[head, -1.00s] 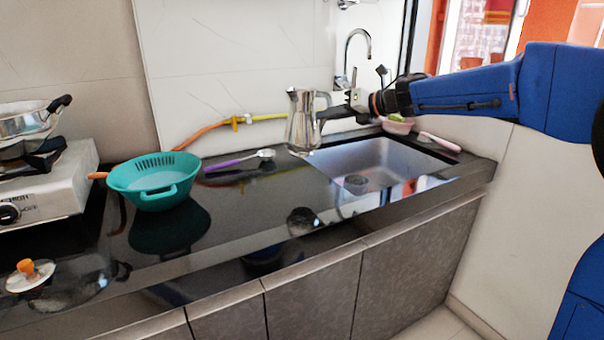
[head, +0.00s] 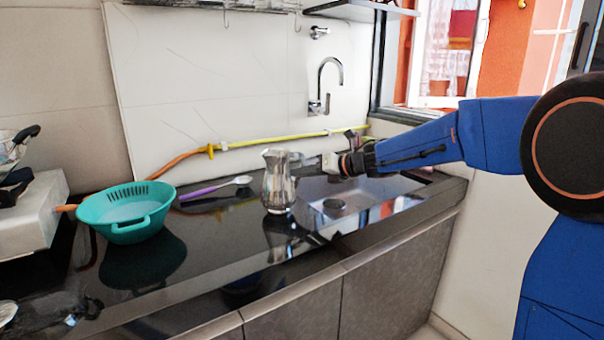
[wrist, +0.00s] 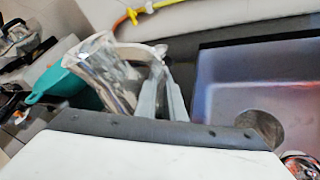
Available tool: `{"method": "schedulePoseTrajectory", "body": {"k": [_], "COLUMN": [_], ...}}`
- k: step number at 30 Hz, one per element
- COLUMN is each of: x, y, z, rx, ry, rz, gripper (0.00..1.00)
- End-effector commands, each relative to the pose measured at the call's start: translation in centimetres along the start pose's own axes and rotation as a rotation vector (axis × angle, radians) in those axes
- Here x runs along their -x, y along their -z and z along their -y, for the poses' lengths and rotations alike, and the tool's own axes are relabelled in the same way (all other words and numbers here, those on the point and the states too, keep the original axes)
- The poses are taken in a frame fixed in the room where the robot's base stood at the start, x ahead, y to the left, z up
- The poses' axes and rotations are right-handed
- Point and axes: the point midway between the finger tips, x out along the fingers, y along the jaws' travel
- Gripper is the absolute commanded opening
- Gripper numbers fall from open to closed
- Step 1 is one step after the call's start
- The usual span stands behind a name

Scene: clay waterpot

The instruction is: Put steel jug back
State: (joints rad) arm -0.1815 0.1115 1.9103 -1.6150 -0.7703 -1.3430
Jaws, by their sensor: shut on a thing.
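The shiny steel jug (head: 279,182) is upright at the left edge of the sink in the head view. Its base is at or just above the black counter, with its reflection right below; I cannot tell whether it touches. My gripper (head: 308,163) reaches in from the right and is shut on the jug's handle side. In the wrist view the jug (wrist: 112,78) is left of my fingers (wrist: 160,98), and its handle loop curves around behind them. The exact grip on the handle is partly hidden.
A teal colander (head: 125,212) and a purple-handled spoon (head: 212,188) lie left of the jug. The sink (wrist: 262,85) is right of it. A stove (head: 30,215) stands at far left. A yellow-orange hose (head: 260,142) runs along the wall. Counter in front of the colander is clear.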

Motion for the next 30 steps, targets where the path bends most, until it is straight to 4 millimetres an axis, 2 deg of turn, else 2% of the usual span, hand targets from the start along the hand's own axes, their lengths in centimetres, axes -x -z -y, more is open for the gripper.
{"method": "schedulePoseTrajectory", "body": {"k": [10, 11, 12, 13, 24, 30], "x": [-0.1, -0.1, -0.1, -0.1, 0.0, 2.8], "y": [0.3, 0.3, 0.3, 0.3, -0.1, -0.1], "z": [0.2, 0.2, 0.2, 0.2, 0.0, 0.0], "rx": [0.001, 0.001, 0.001, 0.001, 0.001, 0.002], "ry": [0.000, 0.000, 0.000, 0.000, 0.000, 0.002], "rz": [0.000, -0.001, 0.000, -0.001, 0.001, 0.002], "gripper": [0.00, 0.16, 0.26, 0.28, 0.28, 0.28]}}
